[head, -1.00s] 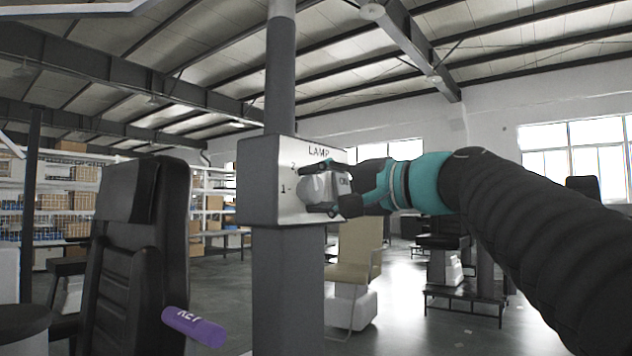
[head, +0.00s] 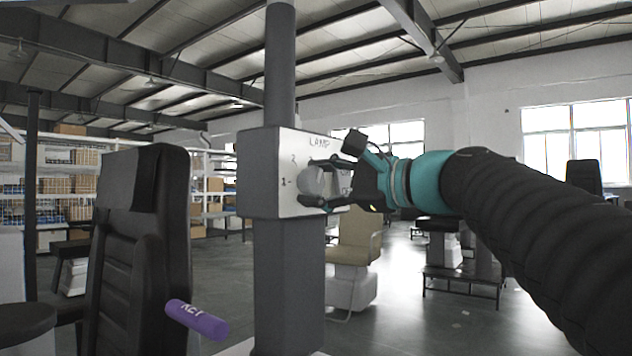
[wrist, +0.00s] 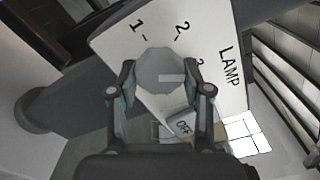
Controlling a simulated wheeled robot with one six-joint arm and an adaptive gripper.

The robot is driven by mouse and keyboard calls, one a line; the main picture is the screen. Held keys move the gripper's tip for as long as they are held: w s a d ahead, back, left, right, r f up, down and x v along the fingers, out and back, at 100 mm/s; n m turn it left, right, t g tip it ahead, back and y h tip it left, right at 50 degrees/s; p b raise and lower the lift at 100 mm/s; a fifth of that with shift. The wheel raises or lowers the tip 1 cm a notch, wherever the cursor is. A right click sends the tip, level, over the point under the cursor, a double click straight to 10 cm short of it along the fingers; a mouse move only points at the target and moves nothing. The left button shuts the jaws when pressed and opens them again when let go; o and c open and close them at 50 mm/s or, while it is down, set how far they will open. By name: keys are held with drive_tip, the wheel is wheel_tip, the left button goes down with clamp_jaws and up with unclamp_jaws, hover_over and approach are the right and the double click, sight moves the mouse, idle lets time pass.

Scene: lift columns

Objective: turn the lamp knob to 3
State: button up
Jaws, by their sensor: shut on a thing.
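The lamp box (head: 258,175) is a grey box on a column, with a pale face lettered LAMP in the head view. The face also shows in the wrist view (wrist: 108,42), with 1, 2, a partly hidden 3 and OFF around the knob. The pale faceted knob (head: 313,182) sits on this face; it shows in the wrist view (wrist: 160,65) with a light mark pointing right, roughly toward the finger beside the 3. My gripper (head: 321,182) is shut on the knob, one finger on each side, also in the wrist view (wrist: 160,78).
A black padded seat (head: 145,230) stands left of the column. A purple cylinder with lettering (head: 196,319) juts out low in front of it. A beige chair (head: 355,245) stands behind the column at right. Shelves with boxes line the far left.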

drive_tip(key=shift+m, duration=0.4)
drive_tip(key=o, duration=1.1)
drive_tip(key=shift+o, duration=0.2)
drive_tip(key=shift+d, duration=0.1)
drive_tip(key=v, duration=1.2)
